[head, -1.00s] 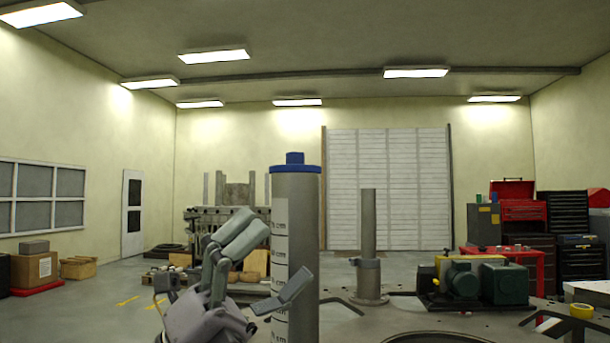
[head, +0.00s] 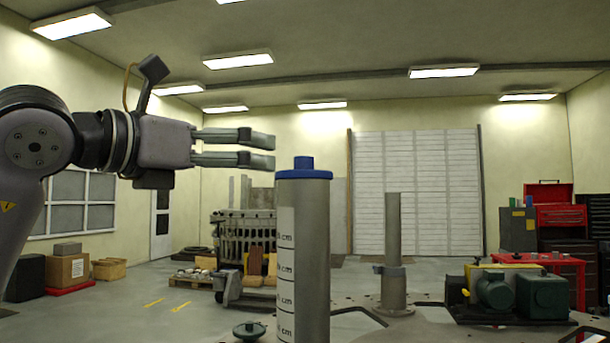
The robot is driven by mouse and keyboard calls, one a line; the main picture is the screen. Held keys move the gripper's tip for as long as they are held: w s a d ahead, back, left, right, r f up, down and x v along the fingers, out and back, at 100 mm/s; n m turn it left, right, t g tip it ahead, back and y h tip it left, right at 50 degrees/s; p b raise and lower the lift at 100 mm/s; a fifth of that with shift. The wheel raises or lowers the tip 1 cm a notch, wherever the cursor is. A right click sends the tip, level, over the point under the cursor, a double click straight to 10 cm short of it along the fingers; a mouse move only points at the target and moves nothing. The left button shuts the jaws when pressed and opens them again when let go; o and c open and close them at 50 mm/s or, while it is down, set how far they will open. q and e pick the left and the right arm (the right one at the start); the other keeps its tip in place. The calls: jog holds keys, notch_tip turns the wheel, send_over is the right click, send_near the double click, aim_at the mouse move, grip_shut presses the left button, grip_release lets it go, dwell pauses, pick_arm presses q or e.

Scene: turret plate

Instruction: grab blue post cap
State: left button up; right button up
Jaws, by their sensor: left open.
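The blue post cap (head: 303,169) sits on top of a thick grey post (head: 314,255) with a white cm scale, in the middle of the head view. My left gripper (head: 274,151) comes in from the left, level, with its fingers pointing right. Its fingertips are just left of the cap in the picture and a little higher than it. The fingers are apart and hold nothing. I cannot tell how far the gripper is from the cap in depth. My right gripper is not in view.
A thinner grey post (head: 394,240) with a collar stands behind to the right on the turret plate. A green motor unit (head: 507,291) is at the right. A small dark green knob (head: 249,329) is low, left of the thick post. The space above the cap is clear.

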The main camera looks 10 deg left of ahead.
aim_at(297, 163)
pick_arm(q)
jog(key=p+x, duration=0.3)
jog(key=x, duration=0.7)
jog(key=shift+s+d, duration=0.1)
jog(key=shift+d, duration=0.05)
jog(key=shift+w+d+r+p, duration=0.15)
jog(key=shift+w+p, duration=0.1)
jog(key=shift+p, duration=0.05)
jog(key=p+x, duration=0.2)
jog(key=x, duration=0.2)
jog(key=shift+w+d+r+p, duration=0.1)
jog(key=shift+r+p, duration=0.05)
jog(key=shift+p, duration=0.15)
jog(key=shift+w, duration=0.15)
jog(key=shift+c, duration=0.5)
